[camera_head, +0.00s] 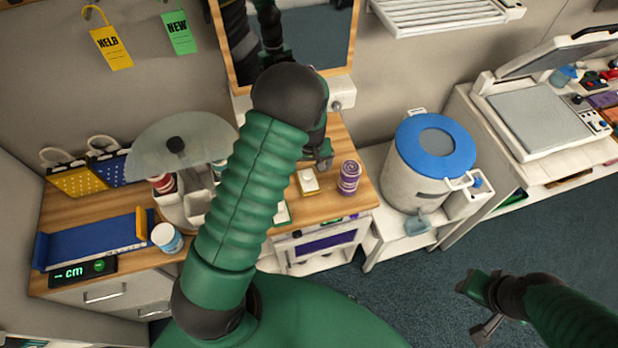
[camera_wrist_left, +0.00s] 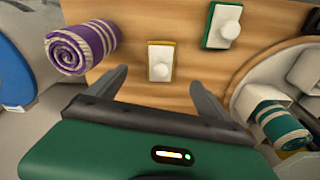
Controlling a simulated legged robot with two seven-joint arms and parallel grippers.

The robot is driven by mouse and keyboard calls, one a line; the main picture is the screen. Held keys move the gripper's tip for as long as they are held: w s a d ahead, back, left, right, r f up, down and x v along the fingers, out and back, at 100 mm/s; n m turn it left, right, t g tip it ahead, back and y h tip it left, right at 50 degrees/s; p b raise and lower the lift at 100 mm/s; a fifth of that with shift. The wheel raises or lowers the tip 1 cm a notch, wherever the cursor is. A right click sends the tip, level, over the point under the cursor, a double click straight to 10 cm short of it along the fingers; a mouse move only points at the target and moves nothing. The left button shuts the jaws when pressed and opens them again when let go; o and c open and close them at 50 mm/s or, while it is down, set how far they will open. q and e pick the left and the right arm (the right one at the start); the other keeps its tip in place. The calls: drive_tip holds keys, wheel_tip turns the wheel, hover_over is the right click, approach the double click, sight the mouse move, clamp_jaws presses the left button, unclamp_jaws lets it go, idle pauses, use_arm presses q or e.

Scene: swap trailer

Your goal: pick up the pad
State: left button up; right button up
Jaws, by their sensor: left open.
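A small pad with a white face, yellow edge and white knob (camera_head: 307,182) lies flat on the wooden counter; it also shows in the left wrist view (camera_wrist_left: 160,62). A similar pad with a green edge lies near it in the left wrist view (camera_wrist_left: 222,26) and is partly hidden by my left arm in the head view. My left gripper (camera_head: 322,158) is open and empty. In the left wrist view its fingers (camera_wrist_left: 158,82) point toward the yellow-edged pad, one on each side. My right gripper (camera_head: 484,306) hangs over the floor at the lower right.
A purple striped roll (camera_head: 349,177) stands right of the yellow-edged pad. A round caddy with a frosted lid (camera_head: 180,148) holds rolls on the left. A blue-lidded bin (camera_head: 428,165) stands to the right. A mirror (camera_head: 310,40) is behind the counter.

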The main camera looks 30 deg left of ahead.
sight(308, 175)
use_arm(q)
drive_tip(key=f, duration=0.2)
drive_tip(key=w+a+f, duration=0.1)
drive_tip(key=f, duration=0.1)
drive_tip(key=w+a+f+p, duration=0.1)
drive_tip(key=f, duration=0.1)
drive_tip(key=shift+f, duration=0.4)
drive_tip(key=f, duration=0.1)
drive_tip(key=f+p, duration=0.2)
drive_tip(key=shift+s+f, duration=0.25)
drive_tip(key=shift+d+f, duration=0.1)
drive_tip(key=shift+f, duration=0.15)
drive_tip(key=shift+w+d+f, duration=0.1)
drive_tip(key=shift+d+f, duration=0.05)
drive_tip(key=shift+w, duration=0.1)
drive_tip(key=c, duration=0.4)
drive_tip(key=shift+a, duration=0.35)
drive_tip(key=c, duration=1)
drive_tip(key=shift+d, duration=0.15)
use_arm(e)
drive_tip(key=r, duration=0.2)
drive_tip(key=w+a+r, duration=0.1)
